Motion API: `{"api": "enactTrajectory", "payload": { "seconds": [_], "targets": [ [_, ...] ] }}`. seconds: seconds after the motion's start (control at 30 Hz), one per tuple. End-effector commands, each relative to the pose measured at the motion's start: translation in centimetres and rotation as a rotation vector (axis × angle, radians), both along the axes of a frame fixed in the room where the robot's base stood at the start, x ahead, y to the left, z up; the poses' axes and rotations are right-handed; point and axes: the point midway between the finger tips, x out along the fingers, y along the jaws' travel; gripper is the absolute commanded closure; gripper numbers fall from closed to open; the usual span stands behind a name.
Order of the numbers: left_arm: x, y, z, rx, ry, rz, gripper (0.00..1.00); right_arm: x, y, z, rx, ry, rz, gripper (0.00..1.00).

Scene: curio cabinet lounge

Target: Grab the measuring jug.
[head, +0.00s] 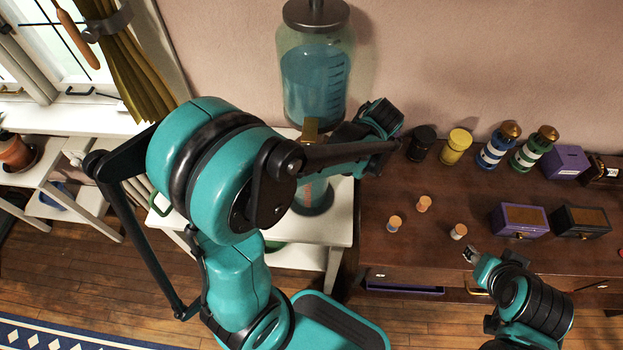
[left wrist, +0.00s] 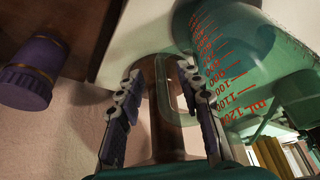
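The measuring jug (left wrist: 235,75) is clear greenish plastic with red volume marks, and fills the right of the left wrist view. Its handle (left wrist: 178,88) stands between the two fingers of my left gripper (left wrist: 162,72), which are apart on either side of it. The handle is closer to the right finger. In the head view only part of the jug (head: 312,192) shows, on the white stand behind my left arm, which hides the left fingers. My right gripper (head: 470,255) is over the front of the brown cabinet, holding nothing visible; its fingers are too small to read.
A large glass dispenser (head: 314,85) of blue liquid stands behind the jug on the white stand (head: 338,228). The brown cabinet (head: 390,255) at right bears corked vials, a yellow jar (head: 456,146), lighthouse figures and small chests (head: 518,220). A curtained window is at left.

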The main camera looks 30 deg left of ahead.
Motion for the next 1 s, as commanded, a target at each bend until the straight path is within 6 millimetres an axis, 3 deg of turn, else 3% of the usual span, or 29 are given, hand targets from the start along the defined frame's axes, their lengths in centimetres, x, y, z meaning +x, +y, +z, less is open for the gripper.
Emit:
{"api": "enactTrajectory", "payload": {
  "seconds": [0.2, 0.47, 0.6, 1.0],
  "targets": [
    [0.4, 1.2, -3.4, 0.000, 0.000, 0.001, 0.64, 0.0, 0.0, -1.8, 0.000, 0.000, 0.000, 0.60],
    [0.5, 1.5, -3.7, 0.000, -0.001, 0.000, 0.64, 0.0, 0.0, -1.7, 0.000, 0.000, 0.000, 0.60],
    [0.5, 1.4, -3.7, 0.000, -0.001, 0.000, 0.98, 0.0, 0.0, -1.7, 0.000, 0.000, 0.000, 0.60],
    [0.5, 1.5, -3.6, 0.001, 0.000, 0.000, 1.00, 0.0, 0.0, -1.7, 0.000, 0.000, 0.000, 0.60]
  ]
}}
